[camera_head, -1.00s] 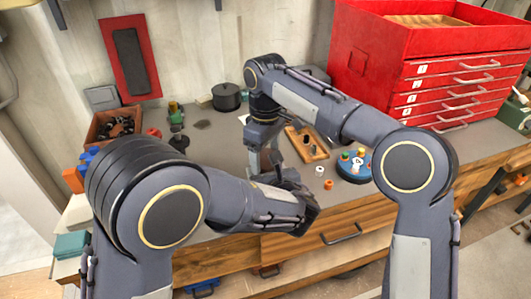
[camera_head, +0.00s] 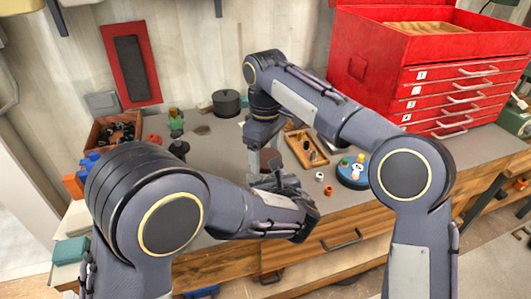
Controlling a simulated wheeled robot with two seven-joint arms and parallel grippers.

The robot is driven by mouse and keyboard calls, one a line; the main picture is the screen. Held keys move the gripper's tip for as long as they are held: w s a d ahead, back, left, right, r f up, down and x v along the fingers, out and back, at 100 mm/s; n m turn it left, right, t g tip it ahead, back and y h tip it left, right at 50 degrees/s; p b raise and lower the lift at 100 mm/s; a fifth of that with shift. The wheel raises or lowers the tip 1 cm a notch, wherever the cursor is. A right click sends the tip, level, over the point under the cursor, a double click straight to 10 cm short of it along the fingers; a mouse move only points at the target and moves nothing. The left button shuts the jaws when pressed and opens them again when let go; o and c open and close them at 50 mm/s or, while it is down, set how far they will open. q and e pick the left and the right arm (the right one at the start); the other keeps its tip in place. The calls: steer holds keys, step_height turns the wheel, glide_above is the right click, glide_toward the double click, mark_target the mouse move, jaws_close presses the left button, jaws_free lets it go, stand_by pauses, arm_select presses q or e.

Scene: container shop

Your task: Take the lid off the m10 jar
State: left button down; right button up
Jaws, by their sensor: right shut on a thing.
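My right gripper (camera_head: 257,165) points down over the middle of the workbench, left of the wooden tray. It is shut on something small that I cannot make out. My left gripper (camera_head: 275,183) is just below and right of it in the picture, near the bench's front edge; its wrist and the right arm partly cover it, and its jaws are unclear. I cannot pick out the m10 jar or its lid for certain. The spot between the two grippers is mostly hidden.
A wooden tray (camera_head: 291,140) with small dark parts lies right of the grippers. A blue round stand (camera_head: 346,181) holds coloured pieces. A dark lidded pot (camera_head: 226,104) stands at the back. A red drawer cabinet (camera_head: 400,40) is at the back right.

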mark_target(266, 157)
steer(key=shift+r, duration=2)
arm_select(q)
steer(key=shift+c, duration=1.4)
jaws_free()
